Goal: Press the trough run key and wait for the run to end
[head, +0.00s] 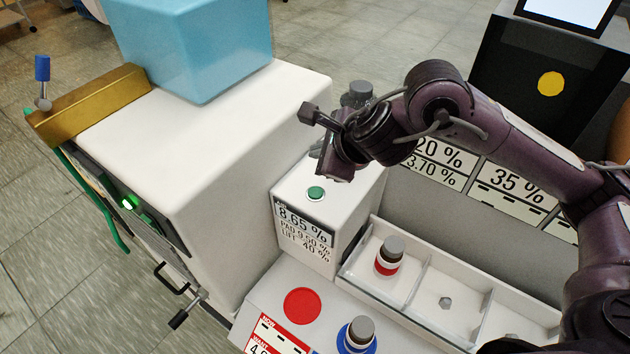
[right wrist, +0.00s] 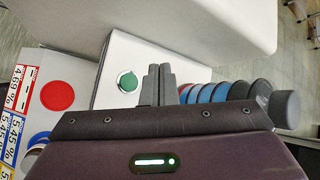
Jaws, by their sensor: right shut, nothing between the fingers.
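A round green key (head: 316,193) sits on top of a small white box (head: 300,235), whose front label reads 8.65 %. I take it for the run key. The key also shows in the right wrist view (right wrist: 127,81), left of my fingertips. My right gripper (head: 319,153) is shut and empty, above the back part of the box and apart from the key. In the right wrist view its closed fingers (right wrist: 159,72) point over the box top. My left gripper is not in view.
A divided tray (head: 400,292) holds a red-banded bottle (head: 388,257). Another bottle (head: 358,335) stands on a blue spot, near a red disc (head: 301,305).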

